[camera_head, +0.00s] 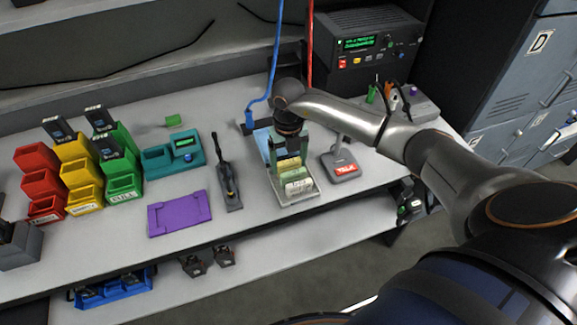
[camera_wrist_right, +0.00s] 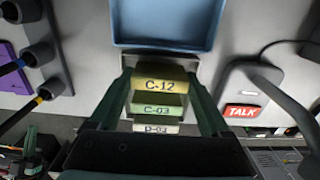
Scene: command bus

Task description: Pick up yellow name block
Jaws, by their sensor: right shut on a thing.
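The yellow name block (camera_wrist_right: 160,86), marked C-12, lies between the fingertips of my right gripper (camera_wrist_right: 160,78) in the right wrist view. My right gripper (camera_head: 289,147) is shut on it, one finger at each end. In the head view the yellow block (camera_head: 288,163) shows just under the fingers, partly hidden by them. A green block (camera_wrist_right: 158,107), marked C-03, and a white block (camera_wrist_right: 156,128) stand in a row with it on a light metal holder (camera_head: 297,202). I cannot tell whether the yellow block is clear of the holder. My left gripper is not in view.
A blue tray (camera_wrist_right: 163,22) lies just beyond the holder. A grey TALK microphone base (camera_head: 341,166) stands to its right. A dark handheld device (camera_head: 229,184) and a purple plate (camera_head: 180,214) lie to its left. Coloured bins (camera_head: 122,177) stand farther left.

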